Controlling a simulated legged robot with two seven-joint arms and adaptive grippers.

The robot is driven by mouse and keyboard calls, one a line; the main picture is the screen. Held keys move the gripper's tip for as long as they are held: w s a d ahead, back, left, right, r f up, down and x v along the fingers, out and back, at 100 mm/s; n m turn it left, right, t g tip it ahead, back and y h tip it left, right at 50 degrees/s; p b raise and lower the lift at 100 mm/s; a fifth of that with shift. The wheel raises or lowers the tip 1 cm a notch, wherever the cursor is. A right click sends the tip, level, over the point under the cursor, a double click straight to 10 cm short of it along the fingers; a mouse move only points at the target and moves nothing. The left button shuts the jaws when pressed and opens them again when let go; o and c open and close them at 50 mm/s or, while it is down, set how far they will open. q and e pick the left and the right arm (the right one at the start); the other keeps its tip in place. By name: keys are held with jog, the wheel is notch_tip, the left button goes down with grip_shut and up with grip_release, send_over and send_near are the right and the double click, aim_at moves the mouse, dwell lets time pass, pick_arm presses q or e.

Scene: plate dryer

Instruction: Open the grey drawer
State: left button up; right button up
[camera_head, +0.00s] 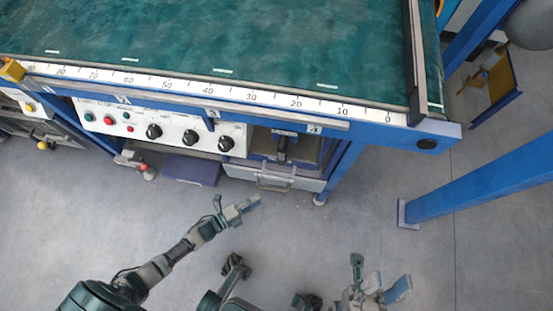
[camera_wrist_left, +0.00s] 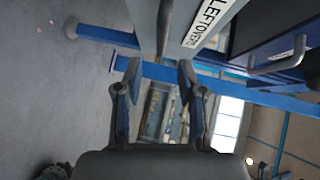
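The grey drawer (camera_head: 310,184) sits under the right part of the blue-framed table, with a metal handle (camera_head: 272,186) on its front. My left gripper (camera_head: 238,203) is open and empty, a little below and left of the handle, apart from it. In the left wrist view, its two fingers (camera_wrist_left: 158,72) are spread. Beyond them, at the top, is a grey front (camera_wrist_left: 182,22) with a label reading "LEFTOVER", its end cut off. A grey bar before it may be the handle. My right gripper (camera_head: 378,276) is open and empty over the floor, well away from the drawer.
A control panel (camera_head: 180,129) with knobs and buttons is left of the drawer. A blue table leg (camera_head: 342,170) stands just right of it. A slanting blue beam (camera_head: 480,187) is at the right. The grey floor (camera_head: 170,220) before the drawer is clear except for my body.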

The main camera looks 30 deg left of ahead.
aim_at(273, 190)
pick_arm(q)
jog(key=b+x, duration=0.2)
jog(key=x, duration=0.7)
jog(key=shift+a, duration=0.1)
grip_shut()
jog(key=shift+s, duration=0.1)
